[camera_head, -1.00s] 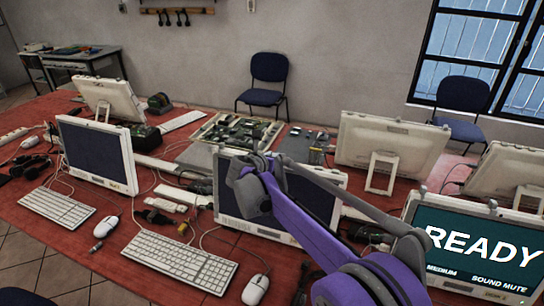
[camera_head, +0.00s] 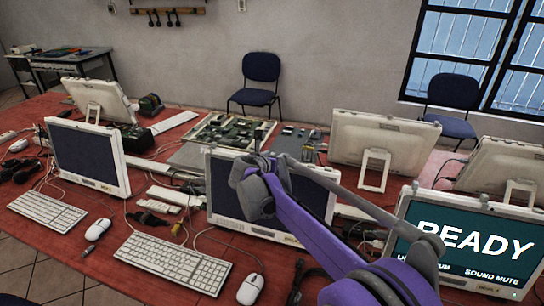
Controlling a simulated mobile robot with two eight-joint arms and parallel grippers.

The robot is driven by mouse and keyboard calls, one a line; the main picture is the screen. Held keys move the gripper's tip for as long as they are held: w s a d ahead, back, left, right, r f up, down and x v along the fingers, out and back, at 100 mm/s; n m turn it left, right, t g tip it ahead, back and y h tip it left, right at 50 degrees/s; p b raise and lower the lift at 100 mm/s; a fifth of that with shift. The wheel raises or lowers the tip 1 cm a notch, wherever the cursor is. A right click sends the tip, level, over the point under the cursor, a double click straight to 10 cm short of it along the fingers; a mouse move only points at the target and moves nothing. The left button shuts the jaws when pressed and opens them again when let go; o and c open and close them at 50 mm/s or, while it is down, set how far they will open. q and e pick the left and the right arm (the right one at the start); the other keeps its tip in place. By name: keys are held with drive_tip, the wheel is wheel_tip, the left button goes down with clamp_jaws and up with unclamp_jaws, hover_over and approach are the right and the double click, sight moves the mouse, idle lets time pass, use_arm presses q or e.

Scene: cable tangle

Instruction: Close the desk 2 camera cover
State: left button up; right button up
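The middle monitor (camera_head: 222,203) has a dark screen and stands upright on the red table. My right gripper (camera_head: 259,162) is in front of its upper edge and hides part of the screen and top rim. I cannot tell whether it touches the monitor. Its fingers are small and overlap the rim, so their opening is unclear. No camera cover can be made out clearly, and the area around the gripper at the monitor's top is partly hidden. My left gripper is not in view.
A dark monitor (camera_head: 86,158) stands at left and a READY monitor (camera_head: 465,243) at right. More monitors (camera_head: 384,145) face away behind. Keyboards (camera_head: 175,262), a mouse (camera_head: 250,289) and loose cables lie in front. A tray of circuit boards (camera_head: 232,132) lies behind the middle monitor.

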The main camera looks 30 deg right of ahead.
drive_tip(key=shift+a, duration=0.1)
drive_tip(key=shift+a+r, duration=0.1)
drive_tip(key=shift+a, duration=0.1)
drive_tip(key=v, duration=1)
drive_tip(key=shift+s, duration=0.2)
drive_tip(key=shift+r, duration=0.1)
drive_tip(key=s+a+f+m+g+y, duration=0.1)
drive_tip(key=s+a+f+m+y, duration=0.2)
drive_tip(key=s+f+m, duration=0.4)
drive_tip(key=s+a+f+m+g+y, duration=0.1)
drive_tip(key=s+a+f+m+y, duration=0.3)
drive_tip(key=s+m, duration=0.6)
drive_tip(key=s+a+f+m+g+y, duration=0.1)
drive_tip(key=s+a+f+m+y, duration=0.2)
drive_tip(key=s+a+f+m, duration=0.3)
drive_tip(key=s+f+m, duration=0.3)
drive_tip(key=s, duration=0.3)
drive_tip(key=shift+a+f+p, duration=0.4)
drive_tip(key=shift+d, duration=0.1)
